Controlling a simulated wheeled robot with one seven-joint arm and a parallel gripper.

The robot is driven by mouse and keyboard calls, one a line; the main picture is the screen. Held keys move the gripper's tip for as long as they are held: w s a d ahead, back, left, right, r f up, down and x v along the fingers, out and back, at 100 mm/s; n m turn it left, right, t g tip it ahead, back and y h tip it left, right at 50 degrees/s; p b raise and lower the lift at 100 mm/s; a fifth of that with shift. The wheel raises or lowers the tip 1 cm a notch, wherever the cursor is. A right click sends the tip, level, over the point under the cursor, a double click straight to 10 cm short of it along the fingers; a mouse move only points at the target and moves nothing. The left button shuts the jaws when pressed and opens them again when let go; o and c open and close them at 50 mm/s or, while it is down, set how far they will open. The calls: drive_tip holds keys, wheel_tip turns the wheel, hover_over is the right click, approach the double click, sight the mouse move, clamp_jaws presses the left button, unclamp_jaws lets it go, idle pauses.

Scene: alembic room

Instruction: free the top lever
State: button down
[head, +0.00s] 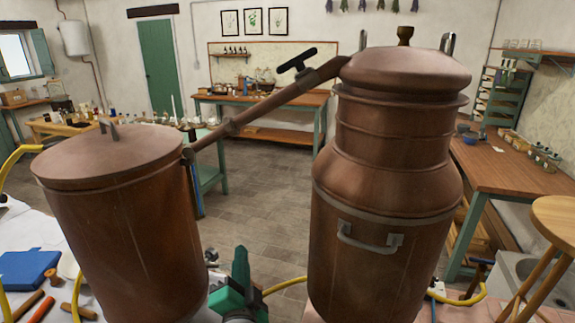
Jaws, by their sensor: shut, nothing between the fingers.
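A copper still (385,190) stands upright at centre right, with a domed head (405,70) on top. Two grey upright metal pieces, one left (363,40) and one right (448,43), show behind the head, mostly hidden by it. A black T-shaped handle (297,61) sticks up from the sloping copper pipe (265,105) that joins the head to a copper vessel (125,215) on the left. I cannot tell which piece is the top lever.
A wooden bench (530,180) stands at right with a stool (548,225) before it. A table (270,98) stands at the back. Yellow hoses (285,286) run low. Open floor (265,185) lies behind the pipe.

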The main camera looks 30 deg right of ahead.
drive_tip(key=w+d+r+m+h, duration=0.2)
drive_tip(key=d+r+m, duration=0.15)
drive_tip(key=r, duration=0.65)
drive_tip(key=m+y, duration=0.1)
drive_tip(key=m, duration=1.5)
approach(286, 69)
drive_tip(key=x, duration=0.6)
drive_tip(key=shift+w+r, duration=0.15)
drive_tip(key=shift+w, duration=0.05)
